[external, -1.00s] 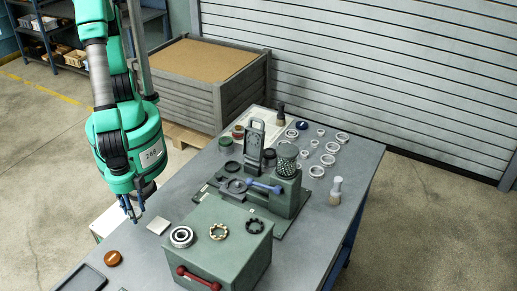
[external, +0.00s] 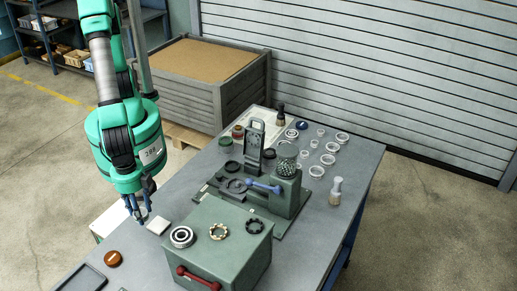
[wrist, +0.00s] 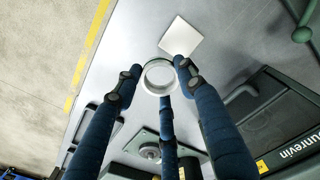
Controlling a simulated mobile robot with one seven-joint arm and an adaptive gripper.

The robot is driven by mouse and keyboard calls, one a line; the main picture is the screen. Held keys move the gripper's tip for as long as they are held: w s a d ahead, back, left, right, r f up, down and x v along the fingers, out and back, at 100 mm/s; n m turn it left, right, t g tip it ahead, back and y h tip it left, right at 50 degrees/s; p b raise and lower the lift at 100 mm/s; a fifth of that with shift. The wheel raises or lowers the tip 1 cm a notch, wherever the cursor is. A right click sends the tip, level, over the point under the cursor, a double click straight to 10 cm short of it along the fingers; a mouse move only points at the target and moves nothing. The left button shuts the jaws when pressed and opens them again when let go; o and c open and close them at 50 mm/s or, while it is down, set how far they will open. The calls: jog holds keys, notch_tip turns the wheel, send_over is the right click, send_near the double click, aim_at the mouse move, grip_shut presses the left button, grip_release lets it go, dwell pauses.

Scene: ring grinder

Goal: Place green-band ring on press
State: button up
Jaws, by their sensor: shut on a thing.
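My gripper (external: 140,216) has blue fingers and hangs low over the left side of the table. In the wrist view my gripper (wrist: 159,75) is shut on a pale metal ring (wrist: 147,86), which sits between the fingertips. A green machine (external: 287,192) with a blue-handled lever and an upright plate stands mid-table, apparently the press. It is right of my gripper and apart from it.
A white square pad (external: 158,225) lies beside my fingertips. Several loose rings (external: 316,171) lie at the far right. A brown disc (external: 113,258) lies near the left.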

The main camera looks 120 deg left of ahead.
jog(key=shift+n, duration=0.7)
jog(key=w+r+p, duration=0.2)
jog(key=w+r, duration=0.3)
jog(key=w, duration=0.2)
jog(key=w+a+r+p, duration=0.1)
jog(key=w+r, duration=0.5)
jog(key=w, duration=0.2)
jog(key=w+a+r+p, duration=0.1)
jog(key=w+r+p, duration=0.1)
jog(key=w+r, duration=0.3)
jog(key=shift+w+a+r+p, duration=0.15)
jog(key=shift+w+p, duration=0.2)
jog(key=shift+w, duration=1)
send_over(225, 259)
jog(key=shift+f+p, duration=0.3)
jog(key=shift+f, duration=0.45)
jog(key=shift+f, duration=1.75)
jog(key=shift+f, duration=0.1)
jog(key=o, duration=1.2)
